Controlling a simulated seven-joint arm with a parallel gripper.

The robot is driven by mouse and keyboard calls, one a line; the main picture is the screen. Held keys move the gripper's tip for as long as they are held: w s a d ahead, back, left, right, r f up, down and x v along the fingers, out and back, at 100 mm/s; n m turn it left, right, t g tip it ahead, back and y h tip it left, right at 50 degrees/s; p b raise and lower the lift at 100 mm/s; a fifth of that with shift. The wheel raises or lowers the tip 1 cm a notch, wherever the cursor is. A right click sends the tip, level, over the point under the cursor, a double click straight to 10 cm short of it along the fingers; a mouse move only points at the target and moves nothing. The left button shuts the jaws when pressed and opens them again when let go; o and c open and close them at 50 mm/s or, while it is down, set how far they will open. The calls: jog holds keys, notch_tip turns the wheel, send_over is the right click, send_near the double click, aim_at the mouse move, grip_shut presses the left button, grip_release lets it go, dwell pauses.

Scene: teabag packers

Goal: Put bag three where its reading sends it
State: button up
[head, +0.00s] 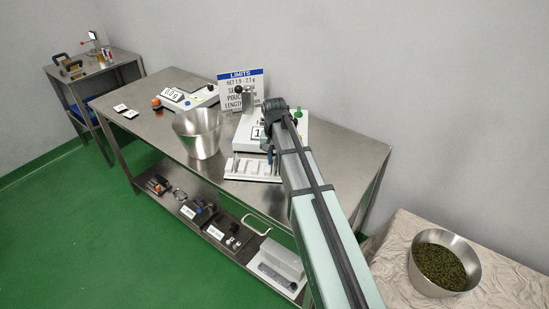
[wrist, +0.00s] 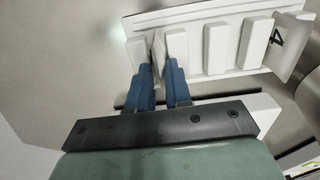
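In the head view a white slotted rack (head: 252,178) stands at the table's front edge, partly behind my arm. In the wrist view the rack (wrist: 237,75) shows several upright white pieces and a black 4 near its right end. My gripper (wrist: 159,68) has its two blue fingers at the rack's left part, close together. A thin greyish piece (wrist: 157,50) stands slightly tilted in line with the narrow gap between the fingertips. I cannot tell whether it is bag three or whether the fingers touch it. No number three is readable.
A scale reading 0.0 g (head: 173,95), a steel bucket (head: 198,135) and a LIMITS sign (head: 240,88) are on the steel table (head: 165,125). A white device (head: 292,133) is behind the rack. A bowl of green leaves (head: 443,265) stands right. Two small tags (head: 126,111) lie left.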

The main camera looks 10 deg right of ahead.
aim_at(274, 160)
jog(key=shift+o, duration=1.3)
notch_tip(274, 160, up, 12)
jog(key=shift+r, duration=0.2)
